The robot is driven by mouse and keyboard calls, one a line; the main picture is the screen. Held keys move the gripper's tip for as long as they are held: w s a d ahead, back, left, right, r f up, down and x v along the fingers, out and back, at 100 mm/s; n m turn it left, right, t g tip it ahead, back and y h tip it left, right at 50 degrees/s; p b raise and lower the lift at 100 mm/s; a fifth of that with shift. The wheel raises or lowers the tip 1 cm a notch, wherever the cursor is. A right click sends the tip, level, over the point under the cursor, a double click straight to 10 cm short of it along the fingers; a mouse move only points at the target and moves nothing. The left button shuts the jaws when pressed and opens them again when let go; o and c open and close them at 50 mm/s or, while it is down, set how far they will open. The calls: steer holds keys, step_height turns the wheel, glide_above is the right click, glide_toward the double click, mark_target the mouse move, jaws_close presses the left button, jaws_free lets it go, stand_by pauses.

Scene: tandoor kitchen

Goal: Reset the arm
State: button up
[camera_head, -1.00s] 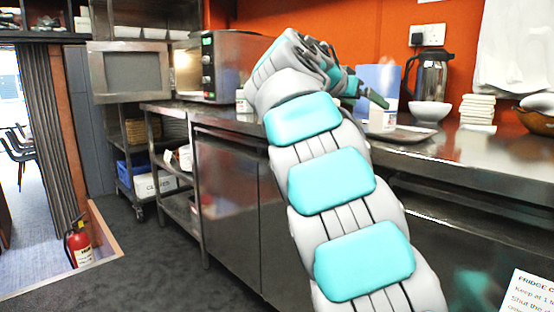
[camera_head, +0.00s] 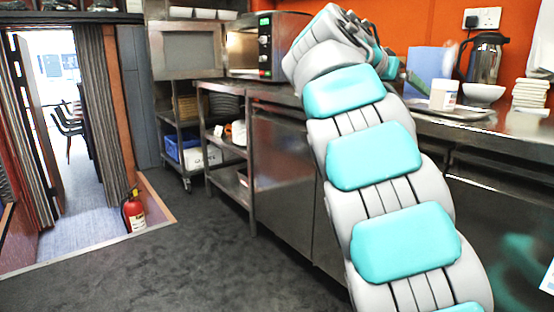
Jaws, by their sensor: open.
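My arm, grey with teal pads, rises from the lower right and reaches over the steel counter (camera_head: 420,122). My gripper (camera_head: 412,80) is at its far end, small and partly hidden behind the wrist. A dark fingertip shows just left of a white cup (camera_head: 443,95), with a small gap in the picture. The jaws look open, and I see nothing held in them. The cup stands upright on a metal tray (camera_head: 475,113).
A fire extinguisher (camera_head: 134,212) stands by the doorway. The dark floor (camera_head: 200,250) at left is clear.

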steer(key=s+f+n+g+y+p, duration=0.4)
steer(key=s+f+n+g+y, duration=0.1)
steer(key=s+f, duration=1.2)
steer(key=s+a+f+n+g+y+p, duration=0.1)
steer(key=s+a+f, duration=0.3)
steer(key=s, duration=0.5)
steer(key=s+a+f+n+g+y+p, duration=0.1)
steer(key=s+a+f+n+y, duration=0.1)
steer(key=s+f, duration=0.6)
steer(key=s+a+f+n+g+y+p, duration=0.1)
steer(key=s+a+f+n+g+y, duration=0.1)
steer(key=s+a+f, duration=0.4)
steer(key=s+y, duration=0.1)
steer(key=s, duration=0.3)
steer(key=shift+s+a+f+n+p, duration=0.3)
steer(key=shift+s+a+f, duration=0.1)
